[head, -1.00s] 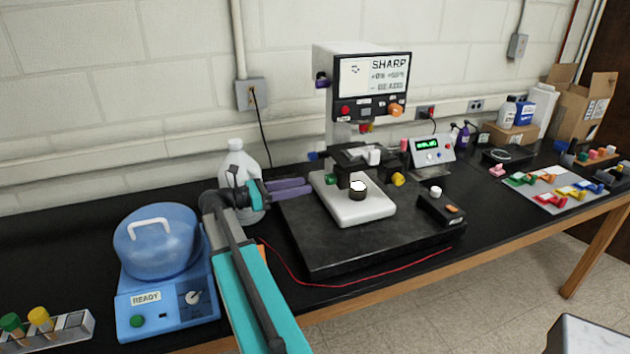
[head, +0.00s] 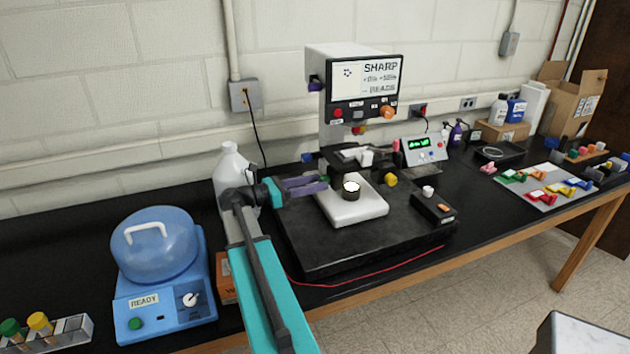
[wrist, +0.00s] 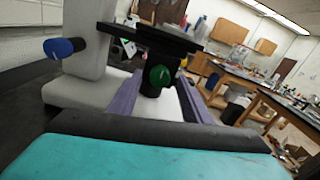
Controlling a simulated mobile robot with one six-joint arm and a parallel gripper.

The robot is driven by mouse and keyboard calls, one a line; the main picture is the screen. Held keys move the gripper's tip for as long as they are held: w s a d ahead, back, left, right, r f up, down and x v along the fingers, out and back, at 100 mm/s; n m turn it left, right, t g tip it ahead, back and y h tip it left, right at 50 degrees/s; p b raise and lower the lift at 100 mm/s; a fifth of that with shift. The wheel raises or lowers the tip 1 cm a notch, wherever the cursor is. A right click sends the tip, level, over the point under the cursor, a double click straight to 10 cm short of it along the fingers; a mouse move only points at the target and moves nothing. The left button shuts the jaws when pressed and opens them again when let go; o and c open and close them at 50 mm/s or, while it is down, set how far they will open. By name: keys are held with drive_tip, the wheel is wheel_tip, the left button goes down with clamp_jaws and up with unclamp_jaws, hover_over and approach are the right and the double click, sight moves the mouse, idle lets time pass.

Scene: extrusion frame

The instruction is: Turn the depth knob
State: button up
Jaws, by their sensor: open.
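The microscope-like instrument (head: 352,210) stands on a black slab, with a white base and a screen reading SHARP. It has a green knob (head: 324,179) at the stage's left, a yellow knob (head: 390,179) at its right and a blue knob (wrist: 63,47) on the column. No label shows which is the depth knob. My gripper (head: 324,184) is open at the stage's left, its purple fingertips beside the green knob. In the wrist view the green knob (wrist: 160,76) appears between the open fingers, near their tips. I cannot tell whether they touch it.
A blue centrifuge (head: 165,270) and a plastic jug (head: 232,165) stand on the left of the bench. A small black box (head: 433,208) sits on the slab's right. A red cable (head: 370,275) runs along the slab's front. A control box (head: 424,150) stands behind right.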

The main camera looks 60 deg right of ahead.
drive_tip(key=shift+s+d, duration=0.2)
drive_tip(key=shift+d, duration=0.05)
drive_tip(key=shift+c, duration=0.3)
drive_tip(key=c, duration=1)
drive_tip(key=shift+f+m+b, duration=0.1)
drive_tip(key=shift+m+b, duration=0.2)
drive_tip(key=shift+m, duration=0.1)
drive_tip(key=shift+m+b, duration=5.45)
drive_tip(key=shift+m, duration=0.95)
